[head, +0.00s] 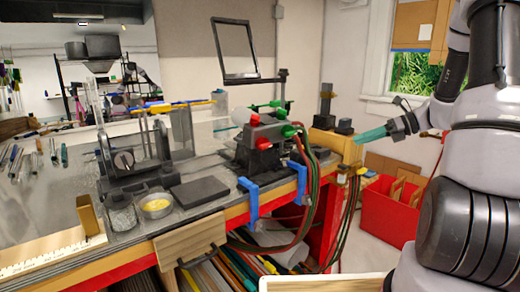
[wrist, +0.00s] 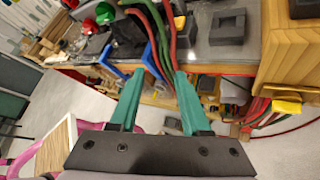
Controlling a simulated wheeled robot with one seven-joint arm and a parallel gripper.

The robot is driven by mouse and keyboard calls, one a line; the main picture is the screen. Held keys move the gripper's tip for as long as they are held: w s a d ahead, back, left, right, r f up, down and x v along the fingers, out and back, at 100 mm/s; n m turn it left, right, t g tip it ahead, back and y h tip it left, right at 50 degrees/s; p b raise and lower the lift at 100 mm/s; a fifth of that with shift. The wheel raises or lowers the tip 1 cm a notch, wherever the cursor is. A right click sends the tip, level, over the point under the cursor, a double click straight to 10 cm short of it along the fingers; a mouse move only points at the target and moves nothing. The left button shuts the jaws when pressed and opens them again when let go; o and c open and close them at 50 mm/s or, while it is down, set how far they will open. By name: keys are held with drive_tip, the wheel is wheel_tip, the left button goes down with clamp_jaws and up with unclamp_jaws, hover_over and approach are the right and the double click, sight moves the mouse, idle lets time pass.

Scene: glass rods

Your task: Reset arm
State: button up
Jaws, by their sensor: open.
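My gripper (head: 372,135) is at the right of the head view, at the end of my raised arm, off the right end of the workbench (head: 215,205). Its teal fingers also show in the wrist view (wrist: 158,85). They stand apart with nothing between them. In the wrist view they point toward the bench edge and the hoses hanging there. No glass rod is in the gripper.
Hoses (head: 310,190) hang off the front edge near blue clamps (head: 251,200). A red bin (head: 390,212) stands on the floor at right.

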drive_tip(key=s+a+r+n+t+h, duration=0.1)
drive_tip(key=s+a+r+n+h, duration=0.3)
drive_tip(key=s+r+n, duration=0.4)
drive_tip(key=s+a+r+n+t+h, duration=0.2)
drive_tip(key=s+a+r+n+h, duration=0.2)
drive_tip(key=s+n, duration=1.1)
wheel_tip(320, 180, up, 5)
drive_tip(key=shift+f+n+h, duration=0.15)
drive_tip(key=shift+n+h, duration=0.65)
drive_tip(key=shift+h, duration=0.3)
drive_tip(key=shift+w+a, duration=0.1)
drive_tip(key=shift+a, duration=0.05)
